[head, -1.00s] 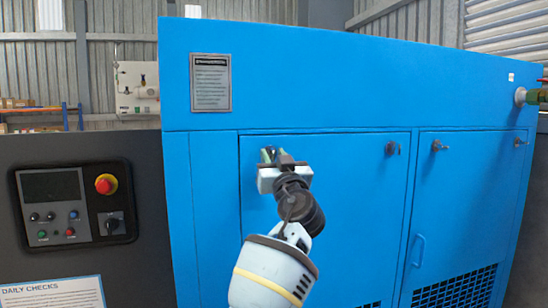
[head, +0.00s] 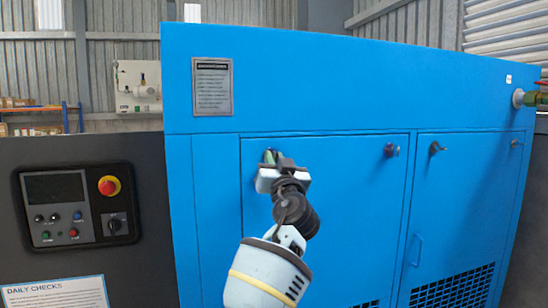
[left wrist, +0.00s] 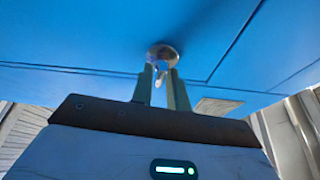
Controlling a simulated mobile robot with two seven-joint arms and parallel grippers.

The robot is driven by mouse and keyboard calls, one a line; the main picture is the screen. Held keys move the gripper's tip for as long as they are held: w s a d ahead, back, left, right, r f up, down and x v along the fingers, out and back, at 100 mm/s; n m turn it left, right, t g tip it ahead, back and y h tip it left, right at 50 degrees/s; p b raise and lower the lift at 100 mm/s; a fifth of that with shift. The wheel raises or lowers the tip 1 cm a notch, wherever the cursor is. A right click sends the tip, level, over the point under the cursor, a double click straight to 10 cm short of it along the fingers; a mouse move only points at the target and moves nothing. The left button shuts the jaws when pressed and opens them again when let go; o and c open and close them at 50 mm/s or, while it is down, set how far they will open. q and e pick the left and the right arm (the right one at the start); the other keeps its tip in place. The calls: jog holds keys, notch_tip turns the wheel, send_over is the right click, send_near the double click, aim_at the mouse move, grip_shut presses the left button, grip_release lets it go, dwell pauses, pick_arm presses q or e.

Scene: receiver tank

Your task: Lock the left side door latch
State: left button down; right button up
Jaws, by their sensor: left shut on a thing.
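The left door (head: 330,215) of the blue cabinet sits flush in its frame. Its left latch is at the upper left corner, mostly hidden by my gripper in the head view. In the left wrist view the latch (left wrist: 161,53) shows as a round metal base with a small tab. My left gripper (head: 270,157) is at this latch, its two fingers (left wrist: 163,84) shut on the tab. The exact turn of the tab cannot be told. My right gripper is not in view.
Another latch (head: 390,150) is at the door's upper right. The right door (head: 465,200) has two latches (head: 437,147) (head: 517,143) and a handle (head: 418,250). A control panel (head: 77,204) with a red button is at the left. The space before the doors is clear.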

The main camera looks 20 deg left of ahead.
pick_arm(q)
jog(key=shift+s+r+m+p, duration=0.15)
jog(key=shift+r+m+p, duration=0.2)
jog(key=shift+m, duration=0.35)
jog(key=m+h+p, duration=0.1)
jog(key=m+h, duration=0.1)
jog(key=m, duration=0.1)
jog(key=m+t+h+p, duration=0.1)
jog(key=m, duration=0.2)
jog(key=shift+a+r+h+p, duration=0.1)
jog(key=shift+r+h+p, duration=0.05)
jog(key=shift+h+p, duration=0.25)
jog(key=shift+m, duration=0.8)
jog(key=shift+f+m+h+p, duration=0.3)
jog(key=shift+m+h, duration=0.3)
jog(key=shift+m, duration=0.5)
jog(key=m+g+h, duration=0.1)
jog(key=m, duration=0.3)
jog(key=m+g+h, duration=0.1)
jog(key=m, duration=0.3)
jog(key=shift+m+g, duration=0.3)
jog(key=shift+g, duration=0.1)
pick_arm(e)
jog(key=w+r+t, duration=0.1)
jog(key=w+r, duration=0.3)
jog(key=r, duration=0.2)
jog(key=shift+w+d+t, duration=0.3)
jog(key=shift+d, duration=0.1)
